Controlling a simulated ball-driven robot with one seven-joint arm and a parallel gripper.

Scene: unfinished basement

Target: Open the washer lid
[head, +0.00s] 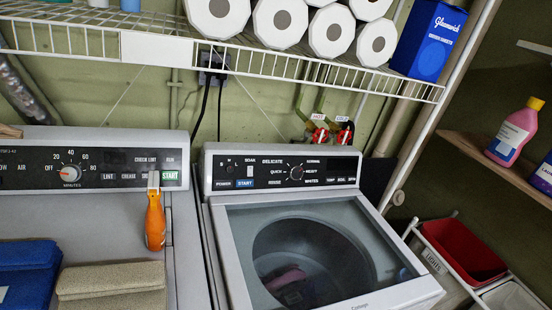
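The washer (216,262) stands right of the middle, a white top-loader with a black control panel (284,172) at its back. Its lid (232,262) is a pale frame around a clear pane and looks shut, lying flat over the tub. Through the pane I see the round drum (330,248) with a pinkish item (288,279) inside. The lid's front edge runs near the bottom right, partly cut off by the picture. My gripper is not in view, so its state and its distance from the lid are hidden.
A dryer (184,262) stands left, with an orange-handled tool (155,222) and folded blue (28,268) and beige towels (112,280) on top. A wire shelf (180,56) with paper rolls and a blue box (430,40) hangs above. Right are a wooden shelf (505,172), pink bottle (513,132) and red bin (462,250).

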